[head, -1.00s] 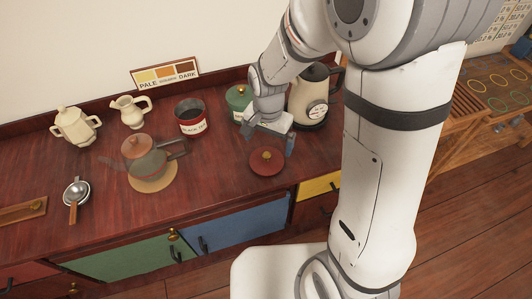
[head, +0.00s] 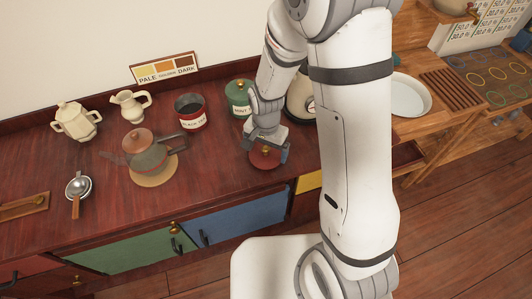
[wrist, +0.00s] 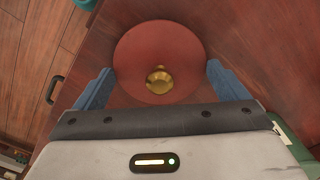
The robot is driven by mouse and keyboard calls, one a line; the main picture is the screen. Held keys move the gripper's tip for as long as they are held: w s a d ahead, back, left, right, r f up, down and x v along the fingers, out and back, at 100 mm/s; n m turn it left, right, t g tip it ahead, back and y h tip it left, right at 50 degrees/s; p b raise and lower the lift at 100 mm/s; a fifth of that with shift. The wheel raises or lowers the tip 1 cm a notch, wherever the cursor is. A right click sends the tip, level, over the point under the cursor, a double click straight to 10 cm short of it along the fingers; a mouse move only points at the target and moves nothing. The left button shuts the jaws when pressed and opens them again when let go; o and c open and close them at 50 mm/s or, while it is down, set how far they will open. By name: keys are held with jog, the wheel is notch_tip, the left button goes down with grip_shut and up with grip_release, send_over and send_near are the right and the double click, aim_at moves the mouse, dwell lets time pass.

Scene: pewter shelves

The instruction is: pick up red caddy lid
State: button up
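The red caddy lid (head: 265,158) is a round red disc with a brass knob, lying on the dark red wooden counter. In the wrist view the lid (wrist: 135,55) lies flat, with its knob (wrist: 159,80) between my two blue fingers. My gripper (head: 266,152) is open over the lid, with a finger on each side. In the wrist view the gripper (wrist: 156,88) shows wide gaps between its fingers and the knob. Whether the fingers touch the lid's rim is hard to tell.
An open red tin (head: 190,112) and a green tin (head: 239,97) stand behind. A glass teapot (head: 145,154) sits on a round mat to the left. A kettle (head: 299,108) is partly hidden by my arm. The counter's front edge is close to the lid.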

jog(key=shift+s, duration=0.1)
jog(key=c, duration=0.7)
